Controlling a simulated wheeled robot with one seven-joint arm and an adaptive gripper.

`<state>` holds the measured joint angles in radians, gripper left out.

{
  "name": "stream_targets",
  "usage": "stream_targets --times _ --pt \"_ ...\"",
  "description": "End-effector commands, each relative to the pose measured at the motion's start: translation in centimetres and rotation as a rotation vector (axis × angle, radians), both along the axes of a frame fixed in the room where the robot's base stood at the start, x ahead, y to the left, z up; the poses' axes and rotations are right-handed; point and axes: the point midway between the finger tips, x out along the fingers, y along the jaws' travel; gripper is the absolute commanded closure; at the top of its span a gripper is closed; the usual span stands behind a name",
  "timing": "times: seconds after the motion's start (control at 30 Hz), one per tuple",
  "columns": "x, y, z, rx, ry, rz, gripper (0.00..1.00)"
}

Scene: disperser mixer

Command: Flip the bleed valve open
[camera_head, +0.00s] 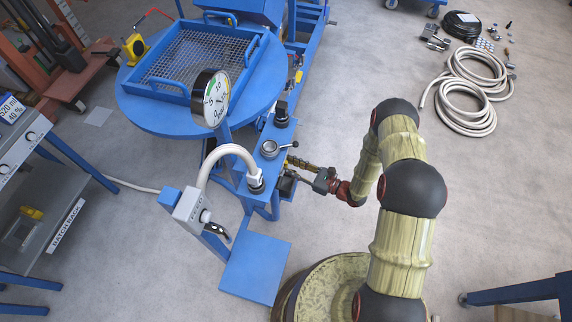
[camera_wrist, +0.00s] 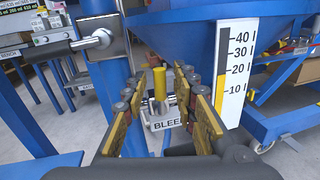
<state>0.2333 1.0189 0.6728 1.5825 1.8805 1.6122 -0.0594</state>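The bleed valve shows in the wrist view as an upright yellow handle (camera_wrist: 160,82) on a grey metal body. My gripper (camera_wrist: 160,92) is open, one finger on each side of the yellow handle. I cannot tell whether either finger touches it. In the head view my gripper (camera_head: 303,169) reaches left to the blue machine's side; the valve is too small or hidden there to make out.
A metal lever (camera_wrist: 97,41) sticks out from a plate at the upper left of the wrist view. A level scale (camera_wrist: 235,72) stands close on the right. In the head view, a pressure gauge (camera_head: 211,98) and a white hose (camera_head: 228,150) rise beside my gripper.

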Motion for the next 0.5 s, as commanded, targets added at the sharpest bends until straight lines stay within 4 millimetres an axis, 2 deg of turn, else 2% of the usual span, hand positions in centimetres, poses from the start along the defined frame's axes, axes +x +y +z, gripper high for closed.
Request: stream_targets --times 0.2,0.5 --pt "0.9 1.6 0.0 0.0 0.0 0.001 0.72" --pt "1.1 1.8 0.0 -0.001 0.001 0.0 0.72"
